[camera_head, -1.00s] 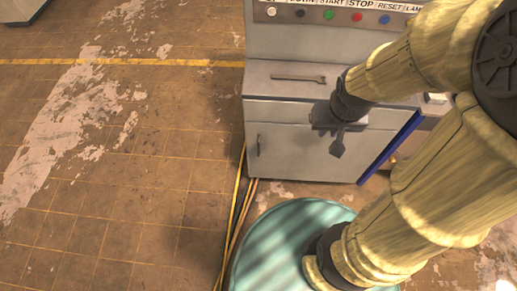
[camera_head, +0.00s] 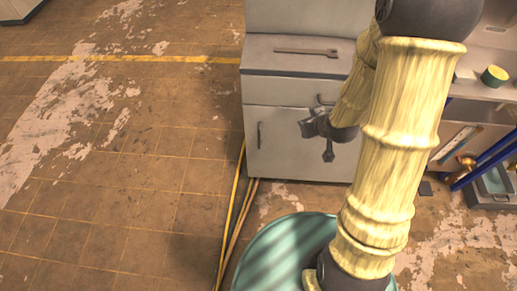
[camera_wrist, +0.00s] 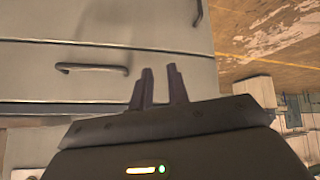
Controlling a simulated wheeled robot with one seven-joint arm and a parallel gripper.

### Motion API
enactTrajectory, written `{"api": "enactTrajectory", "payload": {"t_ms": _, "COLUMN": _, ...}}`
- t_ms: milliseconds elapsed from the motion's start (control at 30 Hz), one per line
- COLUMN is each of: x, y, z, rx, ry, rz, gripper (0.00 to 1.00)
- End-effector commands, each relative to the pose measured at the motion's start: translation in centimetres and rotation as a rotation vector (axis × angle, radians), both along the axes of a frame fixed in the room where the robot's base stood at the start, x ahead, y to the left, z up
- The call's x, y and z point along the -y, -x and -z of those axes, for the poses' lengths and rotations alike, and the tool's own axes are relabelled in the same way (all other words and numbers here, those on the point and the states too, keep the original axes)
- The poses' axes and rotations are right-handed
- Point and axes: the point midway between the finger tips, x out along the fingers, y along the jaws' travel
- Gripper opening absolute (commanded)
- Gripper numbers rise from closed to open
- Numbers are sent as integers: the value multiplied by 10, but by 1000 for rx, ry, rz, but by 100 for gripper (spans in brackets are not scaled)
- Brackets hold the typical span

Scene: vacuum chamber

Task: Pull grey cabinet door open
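The grey cabinet door (camera_head: 285,150) is the lower front panel of the cabinet in the head view, and it looks shut. Its dark vertical handle (camera_head: 260,135) is near the door's left edge. The wrist view is upside down and shows this door handle (camera_wrist: 199,12) at the top, partly cut off. My gripper (camera_wrist: 158,68) has two dark fingers with a narrow gap between them, open and empty. The fingers are in front of the cabinet and apart from the door handle, which is to the right of and above them in the wrist view.
A drawer with a horizontal handle (camera_wrist: 92,68) is above the door. A flat tool (camera_head: 306,52) lies on the cabinet top. Yellow cables (camera_head: 232,215) run along the floor by the cabinet's left side. The floor (camera_head: 120,190) to the left is clear. A shelf with a green-yellow item (camera_head: 494,75) is at right.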

Motion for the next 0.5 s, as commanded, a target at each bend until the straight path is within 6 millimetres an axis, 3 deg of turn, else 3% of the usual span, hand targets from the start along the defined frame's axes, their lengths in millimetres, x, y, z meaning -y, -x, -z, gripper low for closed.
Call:
{"api": "enactTrajectory", "payload": {"t_ms": 33, "x": -3, "y": -4, "z": 35, "rx": 23, "ry": -9, "rz": -23, "gripper": 17}}
{"api": "enactTrajectory", "payload": {"t_ms": 500, "x": -50, "y": -23, "z": 183, "rx": 325, "ry": -172, "rz": -225, "gripper": 17}}
